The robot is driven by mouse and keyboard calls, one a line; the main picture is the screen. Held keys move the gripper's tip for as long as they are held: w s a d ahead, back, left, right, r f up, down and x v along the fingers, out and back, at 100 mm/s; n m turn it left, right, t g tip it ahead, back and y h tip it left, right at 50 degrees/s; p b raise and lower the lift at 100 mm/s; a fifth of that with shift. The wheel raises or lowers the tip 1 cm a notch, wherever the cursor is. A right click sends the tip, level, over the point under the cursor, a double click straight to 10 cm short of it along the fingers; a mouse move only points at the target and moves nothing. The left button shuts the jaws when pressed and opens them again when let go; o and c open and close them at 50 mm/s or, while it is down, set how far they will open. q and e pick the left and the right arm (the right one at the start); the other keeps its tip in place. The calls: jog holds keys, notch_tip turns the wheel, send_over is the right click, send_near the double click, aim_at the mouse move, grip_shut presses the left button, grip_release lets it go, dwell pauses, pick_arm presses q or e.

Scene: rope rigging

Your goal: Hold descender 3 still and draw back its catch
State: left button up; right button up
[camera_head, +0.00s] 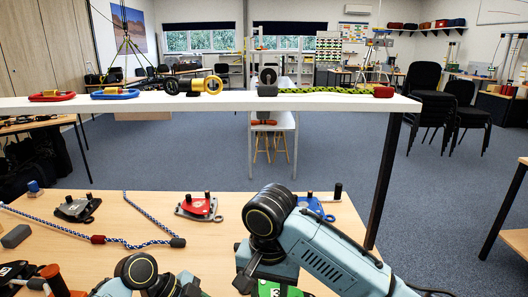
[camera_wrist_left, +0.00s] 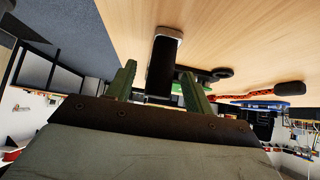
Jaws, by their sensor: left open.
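A dark descender (camera_head: 12,271) with a white plate marked 3 lies at the lower left of the table in the head view, partly cut off by the frame.
A red descender (camera_head: 198,207), a grey descender (camera_head: 78,208) and a blue one (camera_head: 315,206) lie on the table. A green one (camera_head: 277,289) is partly hidden by my right arm. A blue-white rope (camera_head: 152,218) crosses the table. A white rail (camera_head: 230,101) spans above.

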pick_arm(q)
jog(key=p+v, duration=0.5)
jog(key=v, duration=0.4)
dwell(0.8)
